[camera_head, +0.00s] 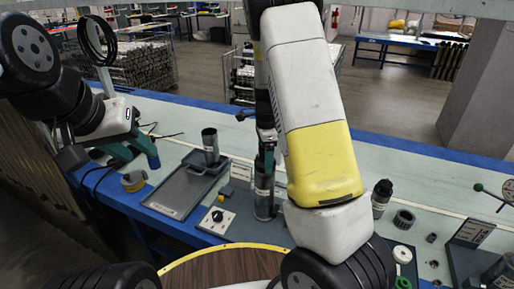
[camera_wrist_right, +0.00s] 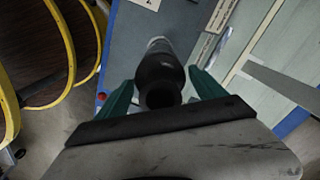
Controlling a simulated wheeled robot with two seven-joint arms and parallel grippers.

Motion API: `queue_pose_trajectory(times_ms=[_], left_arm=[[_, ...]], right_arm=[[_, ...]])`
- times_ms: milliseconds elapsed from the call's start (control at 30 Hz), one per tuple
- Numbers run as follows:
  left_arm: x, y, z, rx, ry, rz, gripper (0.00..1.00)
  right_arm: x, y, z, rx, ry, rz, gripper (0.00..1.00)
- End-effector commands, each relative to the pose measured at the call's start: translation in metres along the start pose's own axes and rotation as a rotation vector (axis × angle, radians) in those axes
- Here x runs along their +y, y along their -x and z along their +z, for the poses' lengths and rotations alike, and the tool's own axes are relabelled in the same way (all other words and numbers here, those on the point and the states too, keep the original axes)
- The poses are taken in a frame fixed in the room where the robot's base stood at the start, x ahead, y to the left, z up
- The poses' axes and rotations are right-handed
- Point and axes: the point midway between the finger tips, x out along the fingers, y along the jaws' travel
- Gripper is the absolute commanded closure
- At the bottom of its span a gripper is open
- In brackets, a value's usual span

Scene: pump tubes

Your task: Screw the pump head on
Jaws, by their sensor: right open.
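A pump tube (camera_head: 263,208) stands upright on the bench in the middle of the head view, grey below and darker above. In the right wrist view its dark, rounded upper part (camera_wrist_right: 160,72) lies between the green fingers of my right gripper (camera_wrist_right: 161,80). These fingers are spread, one on each side, with a visible gap. In the head view my right arm partly hides this gripper and the tube top. My left gripper (camera_head: 130,150) hangs at the left, above the bench edge and away from the tube. Its jaw opening is unclear. I cannot pick out a separate pump head.
A grey tray (camera_head: 178,195) with a dark cylinder (camera_head: 210,142) lies left of the tube. A switch box (camera_head: 216,220) sits in front. A black bottle (camera_head: 382,192) and a dark ring (camera_head: 404,218) stand to the right. A yellow-topped item (camera_head: 133,180) is below my left gripper.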

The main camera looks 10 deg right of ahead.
Motion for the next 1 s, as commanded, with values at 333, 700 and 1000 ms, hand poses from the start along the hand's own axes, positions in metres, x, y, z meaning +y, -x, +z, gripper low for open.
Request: queue_pose_trajectory(times_ms=[333, 700, 1000], left_arm=[[0.0000, 0.0000, 0.0000, 0.000, 0.000, 0.000, 0.64], [0.0000, 0.0000, 0.0000, 0.000, 0.000, 0.000, 0.64], [0.0000, 0.0000, 0.0000, 0.000, 0.000, 0.000, 0.64]], right_arm=[[-0.0006, 0.0004, -0.0007, -0.001, 0.350, -0.002, 0.21], [-0.0007, 0.0001, -0.0005, 0.000, 0.716, -0.001, 0.21], [-0.0008, 0.0003, -0.0006, 0.000, 1.018, -0.001, 0.21]])
